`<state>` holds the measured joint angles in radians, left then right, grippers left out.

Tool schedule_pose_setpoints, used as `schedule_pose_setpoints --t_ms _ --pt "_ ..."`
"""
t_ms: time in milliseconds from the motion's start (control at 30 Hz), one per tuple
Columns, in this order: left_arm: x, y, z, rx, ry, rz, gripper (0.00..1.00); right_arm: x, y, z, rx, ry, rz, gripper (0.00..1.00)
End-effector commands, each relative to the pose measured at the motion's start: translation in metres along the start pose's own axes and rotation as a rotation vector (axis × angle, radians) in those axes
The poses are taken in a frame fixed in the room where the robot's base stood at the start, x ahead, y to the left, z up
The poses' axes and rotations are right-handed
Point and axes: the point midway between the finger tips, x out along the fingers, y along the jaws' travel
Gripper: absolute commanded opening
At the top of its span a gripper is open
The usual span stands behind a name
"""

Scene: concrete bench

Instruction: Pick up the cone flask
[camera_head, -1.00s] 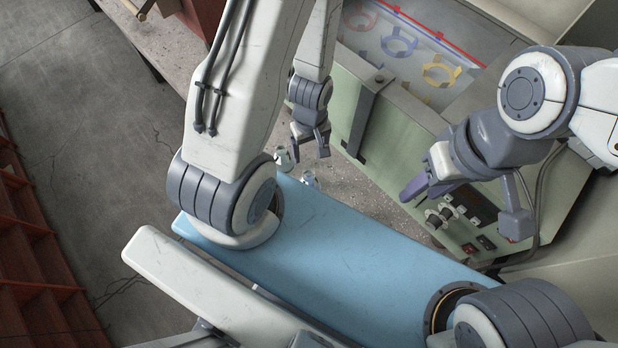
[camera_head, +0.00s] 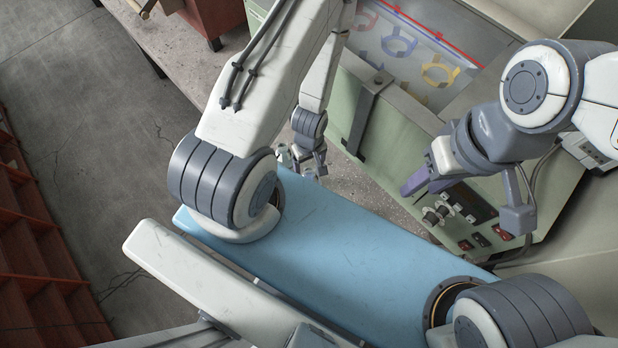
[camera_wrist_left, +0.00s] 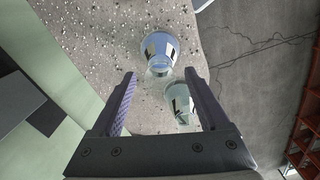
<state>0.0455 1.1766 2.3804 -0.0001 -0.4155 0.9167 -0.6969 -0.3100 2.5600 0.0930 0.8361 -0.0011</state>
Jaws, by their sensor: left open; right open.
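Two small shiny glass vessels stand on the speckled bench in the left wrist view. One vessel (camera_wrist_left: 158,52) is just beyond the fingertips; the other vessel (camera_wrist_left: 179,100) is between the fingers, close to the right one. I cannot tell surely which is the cone flask. In the head view one vessel (camera_head: 283,155) shows beside my left gripper (camera_head: 311,166), the other is mostly hidden by it. My left gripper, also in its wrist view (camera_wrist_left: 160,74), is open and holds nothing. My right gripper (camera_head: 463,202) is open and empty, above the front of a green machine.
The green machine (camera_head: 395,125) with knobs and switches stands right of the vessels. A tray (camera_head: 410,50) with coloured rings lies on it. The bench edge (camera_wrist_left: 205,60) and the concrete floor are close by the vessels. A red rack (camera_head: 35,255) stands at the left.

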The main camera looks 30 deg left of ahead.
Motion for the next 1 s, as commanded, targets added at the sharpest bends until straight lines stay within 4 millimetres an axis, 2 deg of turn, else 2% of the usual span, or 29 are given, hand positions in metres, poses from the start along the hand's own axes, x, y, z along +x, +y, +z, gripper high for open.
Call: schedule_pose_setpoints --t_ms 200,467,500,667,1000 --pt "0.018 0.000 0.000 0.000 0.000 0.000 0.78 -0.006 0.000 0.000 -0.001 0.000 0.000 0.43" --pt "0.020 0.000 0.000 0.001 0.000 0.000 0.78 -0.005 0.000 0.000 -0.001 0.000 0.000 0.43" --pt "0.020 0.000 0.000 0.001 0.000 0.000 0.63 -0.005 0.000 0.000 -0.001 0.000 0.000 0.43" --pt "0.020 0.000 0.000 0.001 0.000 0.000 0.02 -0.005 0.000 0.000 -0.001 0.000 0.000 0.43" --pt "0.020 0.000 0.000 0.001 0.000 0.000 0.00 -0.005 0.000 0.000 -0.001 0.000 0.000 0.43"
